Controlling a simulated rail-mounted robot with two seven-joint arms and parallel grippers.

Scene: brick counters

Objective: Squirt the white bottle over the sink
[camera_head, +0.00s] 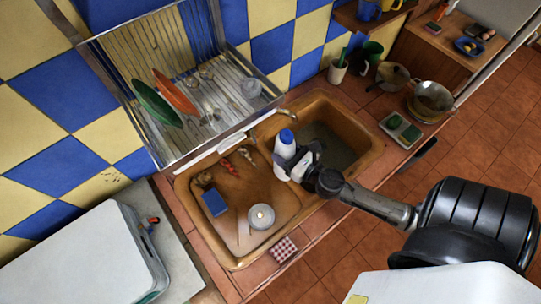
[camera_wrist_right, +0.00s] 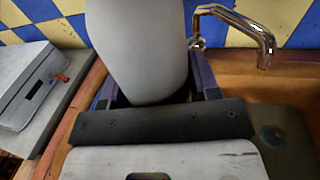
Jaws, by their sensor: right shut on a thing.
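The white bottle (camera_head: 284,149) with a blue cap is upright or nearly so in the head view, above the sink (camera_head: 240,262) near the divider between its two basins. My right gripper (camera_head: 297,163) is shut on the bottle from the right side. In the right wrist view the bottle (camera_wrist_right: 138,45) shows as a large pale body between the fingers of the gripper (camera_wrist_right: 150,98); its cap is out of that view. The left gripper is not in view.
The left basin holds a blue sponge (camera_head: 215,203) and a metal cup (camera_head: 262,217). A dish rack (camera_head: 160,150) with plates stands behind. The faucet (camera_wrist_right: 238,26) rises beside the bottle. Pots (camera_head: 432,100) stand right of the sink. A checked cloth (camera_head: 283,250) lies on the front edge.

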